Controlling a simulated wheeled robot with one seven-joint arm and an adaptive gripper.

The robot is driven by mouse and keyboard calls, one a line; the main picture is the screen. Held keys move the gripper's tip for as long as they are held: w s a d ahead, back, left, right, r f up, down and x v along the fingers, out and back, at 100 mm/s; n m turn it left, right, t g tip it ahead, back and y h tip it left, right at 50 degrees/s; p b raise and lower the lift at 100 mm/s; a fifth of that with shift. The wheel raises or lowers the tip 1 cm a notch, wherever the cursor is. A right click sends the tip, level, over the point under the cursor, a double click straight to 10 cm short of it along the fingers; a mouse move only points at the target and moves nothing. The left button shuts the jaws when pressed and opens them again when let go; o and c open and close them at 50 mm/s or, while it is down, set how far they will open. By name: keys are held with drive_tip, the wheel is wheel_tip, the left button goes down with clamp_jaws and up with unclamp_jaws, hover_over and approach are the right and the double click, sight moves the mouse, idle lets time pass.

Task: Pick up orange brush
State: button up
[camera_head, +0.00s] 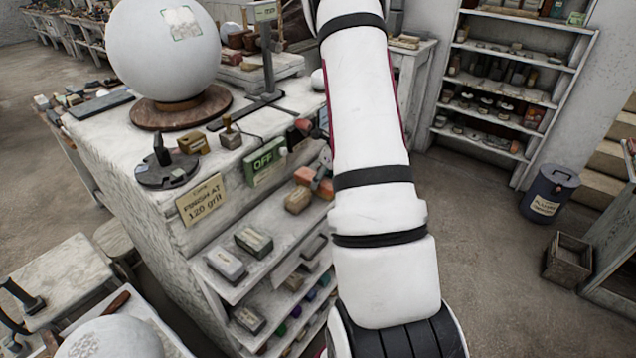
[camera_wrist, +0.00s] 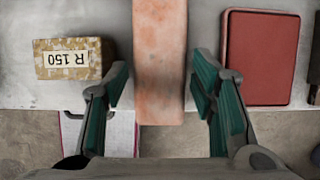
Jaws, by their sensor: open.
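The orange brush (camera_wrist: 160,55) shows in the wrist view as a long, plain orange-pink block, running from the top edge down past the front edge of a pale surface. My gripper (camera_wrist: 162,88) is open, with one green-padded finger on each side of the block and a gap on both sides. In the head view an orange block (camera_head: 305,176) lies at the right end of the workbench's upper shelf. My gripper (camera_head: 322,172) is beside it there, partly hidden by my arm. Bristles cannot be made out.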

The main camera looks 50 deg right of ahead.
drive_tip(key=shift+x, duration=1.25)
drive_tip(key=shift+c, duration=0.6)
drive_tip(key=c, duration=0.9)
drive_tip(key=shift+r, duration=0.1)
drive_tip(key=shift+w+r, duration=0.1)
drive_tip(key=shift+r, duration=0.3)
drive_tip(key=v, duration=0.1)
drive_tip(key=b+v, duration=0.1)
drive_tip(key=shift+w+r, duration=0.1)
drive_tip(key=shift+r, duration=0.35)
drive_tip(key=s+a+r+b, duration=0.1)
drive_tip(key=s+a+b, duration=0.1)
drive_tip(key=s, duration=1.3)
drive_tip(key=shift+a, duration=0.55)
